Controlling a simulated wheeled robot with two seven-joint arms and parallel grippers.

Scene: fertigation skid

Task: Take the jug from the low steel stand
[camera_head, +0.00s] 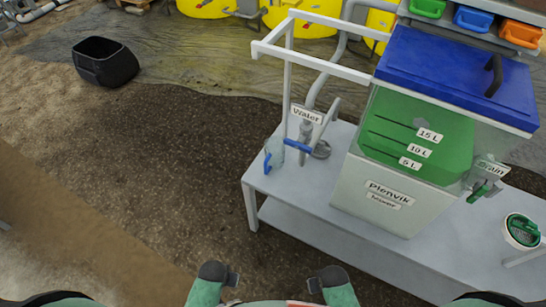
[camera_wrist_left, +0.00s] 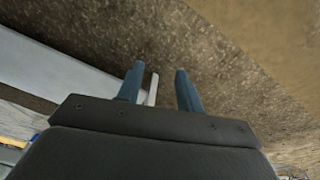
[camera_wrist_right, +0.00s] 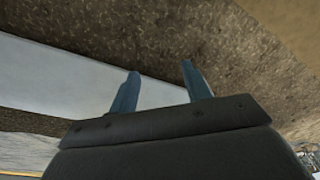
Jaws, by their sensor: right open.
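The jug (camera_head: 273,153) is small, pale and translucent, with a blue handle on its left side. It stands upright on the near left end of the low steel stand (camera_head: 290,188), beside the tap labelled Water. My left gripper (camera_head: 222,275) and right gripper (camera_head: 325,278) are at the bottom of the head view, well short of the jug. In the left wrist view the two fingers (camera_wrist_left: 160,82) are apart with nothing between them. In the right wrist view the fingers (camera_wrist_right: 160,80) are also apart and empty. The jug shows in neither wrist view.
A white frame (camera_head: 288,90) rises behind the jug. A green-filled tank (camera_head: 385,200) with a blue lid (camera_head: 450,75) stands right of it. A black tub (camera_head: 104,62) is on the ground. The soil left of the stand is clear.

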